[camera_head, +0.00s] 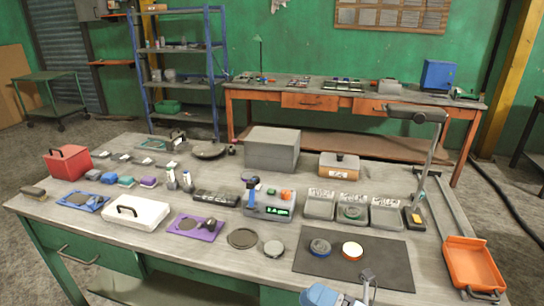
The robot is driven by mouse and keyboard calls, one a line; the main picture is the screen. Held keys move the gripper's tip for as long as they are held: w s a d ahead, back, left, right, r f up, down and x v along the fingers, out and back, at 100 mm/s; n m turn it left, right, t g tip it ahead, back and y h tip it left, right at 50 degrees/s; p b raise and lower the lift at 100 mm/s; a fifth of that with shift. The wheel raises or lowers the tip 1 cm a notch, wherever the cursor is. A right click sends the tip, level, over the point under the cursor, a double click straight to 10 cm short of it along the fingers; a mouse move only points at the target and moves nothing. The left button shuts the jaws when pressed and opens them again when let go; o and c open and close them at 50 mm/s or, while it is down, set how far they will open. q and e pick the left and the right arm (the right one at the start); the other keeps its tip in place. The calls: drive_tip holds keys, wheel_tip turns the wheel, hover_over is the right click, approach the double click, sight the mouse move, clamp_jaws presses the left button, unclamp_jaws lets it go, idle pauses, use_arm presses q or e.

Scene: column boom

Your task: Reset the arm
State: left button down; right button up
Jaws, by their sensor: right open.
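A jointed grey desk arm stands at the back right of the near table. Its dark head (412,113) reaches left from the top of a tilted grey post (431,160). The post rises from a small dark base (414,217) with a yellow patch. My right gripper (367,279) is at the bottom edge, over the front of a dark mat (385,265). It is open, well below and in front of the desk arm, and apart from it. Part of it is cut off by the frame. My left gripper is not in view.
The table (75,225) is crowded. Three grey trays (318,205) stand left of the post, and an orange tray (473,264) lies at the right edge. A grey box (272,148) stands behind.

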drive_tip(key=s+d+f+m+h, duration=0.45)
drive_tip(key=f+m, duration=0.35)
drive_tip(key=m, duration=0.3)
drive_tip(key=s+d+f+m+t+h, duration=0.1)
drive_tip(key=s+d+f+m+h, duration=0.2)
drive_tip(key=s+f+m+h, duration=0.55)
drive_tip(key=s+d+f+m+h, duration=0.1)
drive_tip(key=d+f+m+h, duration=0.2)
drive_tip(key=f+m, duration=0.7)
use_arm(q)
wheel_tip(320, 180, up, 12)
drive_tip(key=p, duration=1.3)
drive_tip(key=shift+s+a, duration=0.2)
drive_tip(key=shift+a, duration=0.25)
use_arm(e)
wheel_tip(320, 180, up, 16)
drive_tip(key=m, duration=0.3)
drive_tip(key=shift+s+d+f+t, duration=0.2)
drive_tip(key=shift+d+f+t, duration=0.1)
drive_tip(key=shift+d, duration=0.15)
